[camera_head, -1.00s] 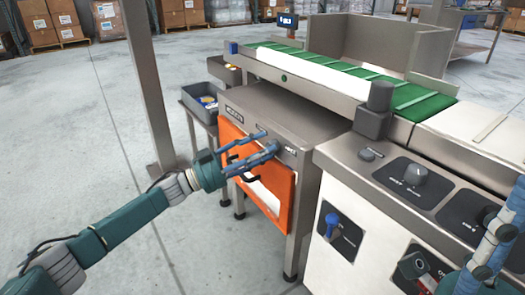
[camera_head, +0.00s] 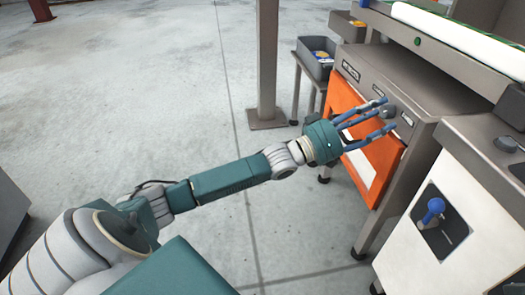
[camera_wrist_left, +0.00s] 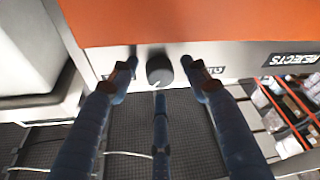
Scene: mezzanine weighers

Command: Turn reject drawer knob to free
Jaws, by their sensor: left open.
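The reject drawer knob (camera_head: 389,111) is a dark round knob on the grey strip above the orange drawer front (camera_head: 352,100). In the left wrist view the knob (camera_wrist_left: 160,70) sits between the spread fingers, with a pale pointer line at its lower edge. My left gripper (camera_head: 386,117) is open around the knob; I cannot tell whether any finger touches it. In the wrist view the left gripper (camera_wrist_left: 160,78) has a finger on each side and a third below the knob. A finger partly covers the label beside the knob. My right gripper is out of view.
The weigher panel (camera_head: 420,255) with a blue-handled switch (camera_head: 433,211) stands to the right. A grey bin (camera_head: 316,64) on a stand is behind the drawer cabinet. A metal post (camera_head: 268,60) rises left of it.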

